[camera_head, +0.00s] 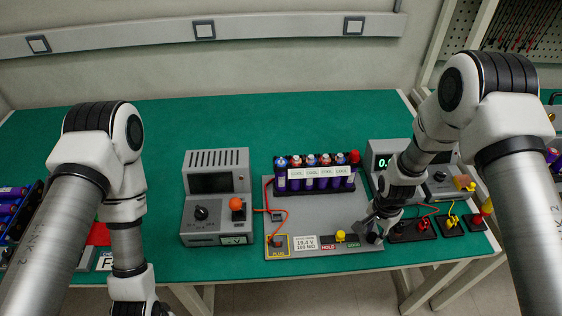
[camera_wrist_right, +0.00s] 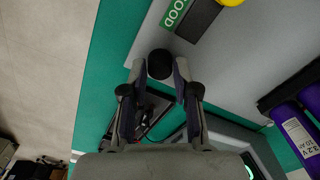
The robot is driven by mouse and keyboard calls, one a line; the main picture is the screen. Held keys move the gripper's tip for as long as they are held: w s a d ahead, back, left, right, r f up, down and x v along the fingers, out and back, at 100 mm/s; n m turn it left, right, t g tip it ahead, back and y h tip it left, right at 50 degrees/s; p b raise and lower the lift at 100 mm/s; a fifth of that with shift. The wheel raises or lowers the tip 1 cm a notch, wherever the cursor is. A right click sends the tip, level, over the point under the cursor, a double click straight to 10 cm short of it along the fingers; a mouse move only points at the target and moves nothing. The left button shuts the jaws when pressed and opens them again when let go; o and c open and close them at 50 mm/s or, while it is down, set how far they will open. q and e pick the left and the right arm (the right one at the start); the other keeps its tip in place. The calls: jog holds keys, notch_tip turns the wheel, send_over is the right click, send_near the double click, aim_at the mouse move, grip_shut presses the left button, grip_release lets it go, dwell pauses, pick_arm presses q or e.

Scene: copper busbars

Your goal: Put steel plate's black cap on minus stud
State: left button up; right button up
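The grey steel plate (camera_head: 330,215) lies on the green table in the head view. My right gripper (camera_head: 370,230) points down at its front right corner. In the right wrist view, the black cap (camera_wrist_right: 160,64) sits between the fingertips of my right gripper (camera_wrist_right: 160,70), and both fingers appear to touch its sides. The cap is over or on the plate's corner; I cannot tell whether it rests on anything. The minus stud cannot be made out, as the gripper covers that corner.
A row of purple cells (camera_head: 315,182) stands at the plate's back. A yellow knob (camera_head: 340,236) is close left of my right gripper. A grey meter (camera_head: 215,210) stands left of the plate, and another instrument (camera_head: 385,155) behind right. Several coloured leads sit at right.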

jog(key=shift+r+p, duration=2.05)
jog(key=shift+r, duration=0.55)
jog(key=shift+f, duration=0.1)
